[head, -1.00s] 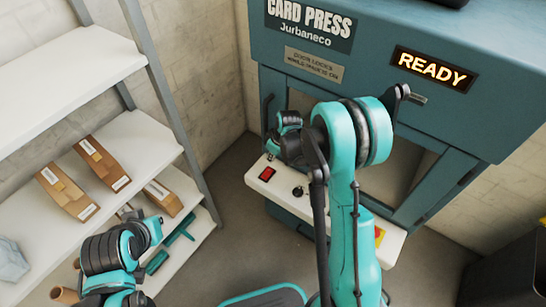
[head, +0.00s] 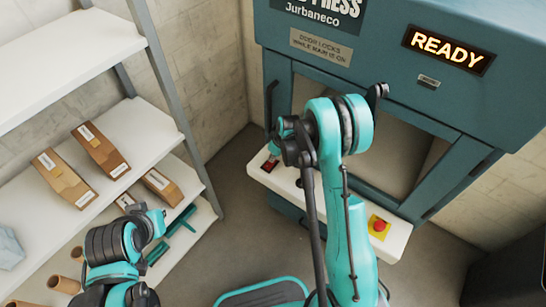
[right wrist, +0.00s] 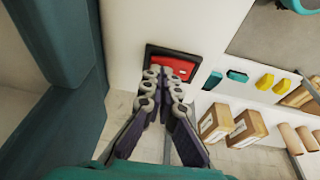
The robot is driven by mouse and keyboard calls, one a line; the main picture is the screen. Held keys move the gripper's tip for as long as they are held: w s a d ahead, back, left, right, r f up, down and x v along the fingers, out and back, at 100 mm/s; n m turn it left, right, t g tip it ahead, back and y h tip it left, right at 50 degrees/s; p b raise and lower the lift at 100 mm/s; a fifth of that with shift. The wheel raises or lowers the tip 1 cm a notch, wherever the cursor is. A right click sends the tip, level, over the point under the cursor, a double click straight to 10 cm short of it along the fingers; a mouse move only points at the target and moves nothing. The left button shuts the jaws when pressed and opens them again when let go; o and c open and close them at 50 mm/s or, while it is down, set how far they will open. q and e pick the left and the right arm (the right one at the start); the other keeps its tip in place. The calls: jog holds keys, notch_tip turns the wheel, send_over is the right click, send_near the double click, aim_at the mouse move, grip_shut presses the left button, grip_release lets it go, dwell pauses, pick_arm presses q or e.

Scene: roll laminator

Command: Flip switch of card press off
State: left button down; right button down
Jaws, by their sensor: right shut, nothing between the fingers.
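The teal card press (head: 440,25) stands at the right of the head view, with its READY sign (head: 443,47) lit. A red rocker switch (head: 269,166) sits at the left end of its white front ledge (head: 397,241). The switch also shows in a black frame in the right wrist view (right wrist: 182,65). My right gripper (right wrist: 167,75) is shut and empty, its fingertips right at the switch and covering its lower edge. I cannot tell whether they touch. In the head view, my right arm hides part of the ledge. My left arm shows at the lower left, its fingers not discernible.
A red and yellow stop button (head: 379,226) sits further right on the ledge. A white shelf (head: 150,125) with brown cardboard packages (head: 100,150) stands at the left. Grey floor (head: 235,225) lies open between shelf and press.

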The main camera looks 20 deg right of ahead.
jog(key=shift+w+d+f+g+y+b, duration=0.15)
jog(key=shift+d+f+g+y+b, duration=0.1)
jog(key=shift+f+b, duration=0.1)
jog(key=shift+w+d+f+g+y+b, duration=0.1)
jog(key=shift+f+g+y+b, duration=0.05)
jog(key=shift+f+y+b, duration=0.15)
jog(key=shift+s+a+r, duration=0.1)
jog(key=shift+r, duration=0.1)
jog(key=shift+a, duration=0.1)
jog(key=shift+s+a+r, duration=0.2)
jog(key=shift+s+a, duration=0.25)
jog(key=shift+a, duration=0.1)
jog(key=v, duration=1.2)
